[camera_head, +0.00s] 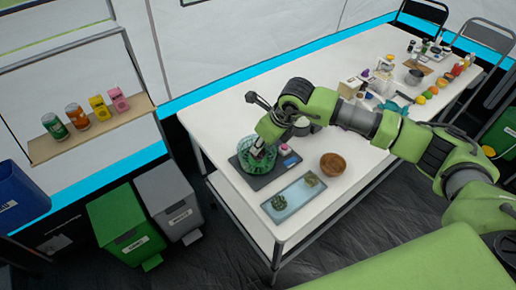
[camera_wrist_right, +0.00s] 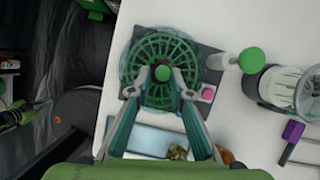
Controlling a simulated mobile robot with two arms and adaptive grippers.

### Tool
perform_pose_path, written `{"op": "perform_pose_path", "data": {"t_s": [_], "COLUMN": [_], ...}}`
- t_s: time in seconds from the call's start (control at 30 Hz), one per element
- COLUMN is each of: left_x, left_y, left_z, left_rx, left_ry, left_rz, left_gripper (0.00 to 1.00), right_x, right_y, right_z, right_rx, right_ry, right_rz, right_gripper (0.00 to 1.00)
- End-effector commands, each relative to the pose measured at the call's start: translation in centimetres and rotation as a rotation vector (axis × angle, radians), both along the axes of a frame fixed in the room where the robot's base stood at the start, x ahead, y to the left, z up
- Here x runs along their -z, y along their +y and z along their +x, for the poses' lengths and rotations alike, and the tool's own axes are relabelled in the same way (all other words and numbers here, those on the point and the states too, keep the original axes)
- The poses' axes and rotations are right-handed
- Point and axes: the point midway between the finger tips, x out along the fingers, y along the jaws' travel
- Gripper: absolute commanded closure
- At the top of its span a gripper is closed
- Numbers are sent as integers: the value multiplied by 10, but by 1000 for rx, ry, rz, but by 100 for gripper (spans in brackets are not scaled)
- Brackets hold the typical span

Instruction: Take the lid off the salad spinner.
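The salad spinner (camera_head: 252,168) stands on a dark flat base on the white table, partly hidden by my right gripper. In the right wrist view its green slotted lid (camera_wrist_right: 163,45) is on the clear bowl, with a round green knob (camera_wrist_right: 162,73) at its centre. My right gripper (camera_wrist_right: 163,79) is over the lid, pointing down at it. Its two fingertips are apart on either side of the knob, with a small gap visible; contact cannot be seen.
A brown bowl (camera_head: 333,164) and a light blue tray (camera_head: 279,207) with green items are near the spinner. In the wrist view, a white green-topped item (camera_wrist_right: 250,60) and a clear jar-like appliance (camera_wrist_right: 285,88) stand to the right. Bins stand left of the table.

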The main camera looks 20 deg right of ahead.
Motion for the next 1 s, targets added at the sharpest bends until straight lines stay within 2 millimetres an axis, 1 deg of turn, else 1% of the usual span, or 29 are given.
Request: {"op": "perform_pose_path", "data": {"t_s": [0.03, 0.3, 0.43, 0.57, 0.67, 0.73, 0.87, 1.0], "left_x": [1, 1, 2, 7, 14, 21, 25, 35], "left_y": [0, -1, -1, -1, -1, -1, -1, -1], "left_z": [0, 0, 0, 0, 0, 1, 2, 2], "left_rx": [0, 0, 0, 0, 0, 0, 0, 0], "left_ry": [0, 0, -1, 0, -1, -1, -3, -2], "left_rz": [0, -1, -1, -1, -1, 0, -1, 0], "left_gripper": [100, 100, 100, 100, 100, 100, 100, 100], "right_x": [7, 11, 10, 4, -7, -20, -44, -80], "right_y": [-3, -3, -3, -3, -2, -3, -1, 2], "right_z": [-4, -6, -6, -6, -5, -4, -23, -50], "right_rx": [2, 2, 2, 2, 1, 1, -2, -2], "right_ry": [14, 21, 23, 22, 19, 15, 11, 5], "right_rz": [-9, -11, -10, -10, -10, -8, -9, -8], "right_gripper": [100, 100, 100, 100, 100, 100, 100, 100]}}
